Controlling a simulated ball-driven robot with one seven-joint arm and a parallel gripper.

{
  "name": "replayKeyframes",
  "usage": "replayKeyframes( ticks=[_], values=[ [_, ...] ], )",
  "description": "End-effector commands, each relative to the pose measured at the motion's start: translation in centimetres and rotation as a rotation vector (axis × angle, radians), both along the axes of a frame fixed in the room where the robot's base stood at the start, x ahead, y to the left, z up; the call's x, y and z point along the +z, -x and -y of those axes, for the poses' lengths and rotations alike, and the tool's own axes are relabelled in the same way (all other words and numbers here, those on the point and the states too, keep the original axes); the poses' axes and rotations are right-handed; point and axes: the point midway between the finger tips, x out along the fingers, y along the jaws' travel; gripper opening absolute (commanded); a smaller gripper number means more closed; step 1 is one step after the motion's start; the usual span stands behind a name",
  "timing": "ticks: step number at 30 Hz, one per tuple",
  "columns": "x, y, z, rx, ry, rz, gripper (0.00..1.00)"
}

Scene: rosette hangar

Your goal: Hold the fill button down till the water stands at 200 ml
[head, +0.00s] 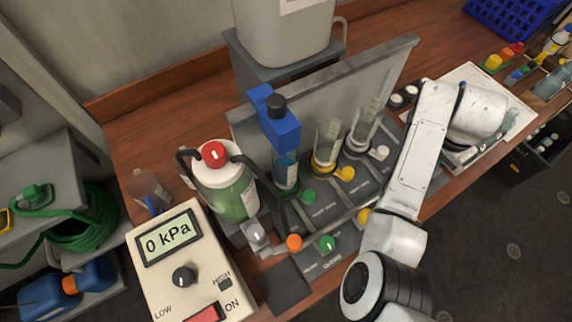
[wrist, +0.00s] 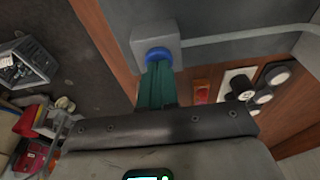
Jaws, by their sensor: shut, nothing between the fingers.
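A round blue button (wrist: 158,55) sits on a grey box (wrist: 148,30) in the wrist view; it is the likely fill button, though I see no label. My gripper (wrist: 158,72) is shut and empty, its teal fingers pointing at the button. The fingertips overlap its near edge; I cannot tell whether they touch it or press it in. In the head view my white arm hides the fingers and the button. A clear tube (head: 286,170) with bluish liquid stands under a blue block (head: 277,125). I can read no 200 ml mark or water level.
Two more clear cylinders (head: 326,148) stand on the grey rack beside the tube. A green bottle with a red cap (head: 225,185) and a gauge box reading 0 kPa (head: 165,242) are at the left. A white tray (head: 478,80) and a blue crate (head: 512,15) lie at the right.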

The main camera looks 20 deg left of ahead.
Motion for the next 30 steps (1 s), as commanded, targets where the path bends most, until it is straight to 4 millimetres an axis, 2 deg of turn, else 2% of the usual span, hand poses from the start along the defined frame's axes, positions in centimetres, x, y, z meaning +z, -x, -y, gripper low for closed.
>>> replayKeyframes(
  ticks=[7,24,30],
  values=[
    [0.5,0.3,0.0,0.001,0.001,-0.011,0.00],
    [6.0,0.1,0.0,0.001,0.004,-0.004,0.00],
    [6.6,0.1,0.0,0.001,0.003,-0.003,0.00]
  ],
)
